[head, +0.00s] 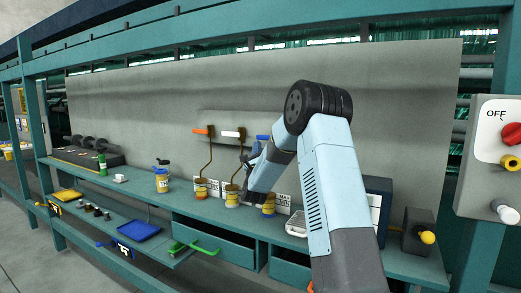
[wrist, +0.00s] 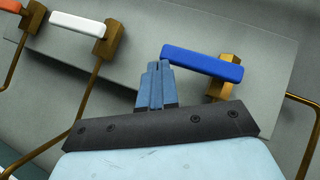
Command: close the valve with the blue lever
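The blue lever (wrist: 203,63) sits on a brass valve body (wrist: 225,75) on the grey board, and its long bar reaches left from the valve. In the head view only the left end of the blue lever (head: 263,137) shows, with my arm hiding the rest. My gripper (wrist: 157,66) has its two blue fingers together with nothing between them. The fingertips are at the lever's free left end in the wrist view; I cannot tell whether they touch it. In the head view my gripper (head: 248,160) is just below and left of the lever.
A white lever (wrist: 77,24) and an orange lever (head: 201,131) are on similar valves to the left. Brown pipes run down from them to yellow-banded jars (head: 232,196) on the bench. A control box (head: 498,150) with a red knob stands at the far right.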

